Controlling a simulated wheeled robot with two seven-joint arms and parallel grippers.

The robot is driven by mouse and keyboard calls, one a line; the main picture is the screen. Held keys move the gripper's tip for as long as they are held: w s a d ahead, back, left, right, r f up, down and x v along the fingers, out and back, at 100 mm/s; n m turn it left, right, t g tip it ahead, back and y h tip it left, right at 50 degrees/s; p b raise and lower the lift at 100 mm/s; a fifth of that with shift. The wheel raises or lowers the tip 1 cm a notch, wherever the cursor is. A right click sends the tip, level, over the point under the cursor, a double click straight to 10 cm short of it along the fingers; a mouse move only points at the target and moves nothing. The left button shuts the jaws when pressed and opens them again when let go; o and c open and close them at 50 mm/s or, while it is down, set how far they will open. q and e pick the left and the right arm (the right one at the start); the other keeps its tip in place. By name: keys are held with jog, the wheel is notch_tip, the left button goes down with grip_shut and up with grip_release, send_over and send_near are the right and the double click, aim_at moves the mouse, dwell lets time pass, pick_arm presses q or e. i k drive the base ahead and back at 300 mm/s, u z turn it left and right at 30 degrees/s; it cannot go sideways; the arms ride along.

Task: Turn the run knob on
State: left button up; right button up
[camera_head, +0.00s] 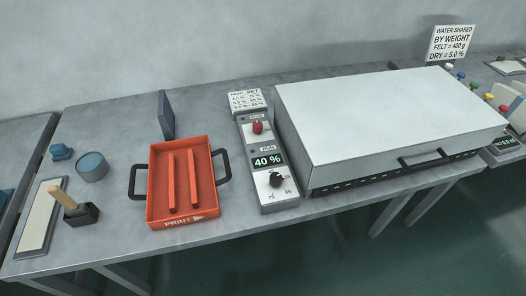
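A narrow grey control panel (279,205) stands on the table, left of a large white box-shaped machine. It carries a red knob (257,127) near its back and a black knob (276,180) near its front. Between them a green display (267,161) reads 40 %. A small label that looks like RUN sits just above the display. Which knob that label belongs to is not clear, and the knobs' exact settings are too small to tell. Neither of my grippers is in view.
The white machine (380,115) with a dark front handle (424,160) stands close on the panel's right. An orange tray (182,218) with black side handles lies on its left. A sign card (247,101) stands behind the panel. Small tools and a blue-topped cup (93,167) lie far left.

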aim_at(258, 126)
jog(key=k, duration=1.25)
jog(key=u, duration=0.75)
jog(key=i, duration=1.55)
jog(key=z, duration=0.4)
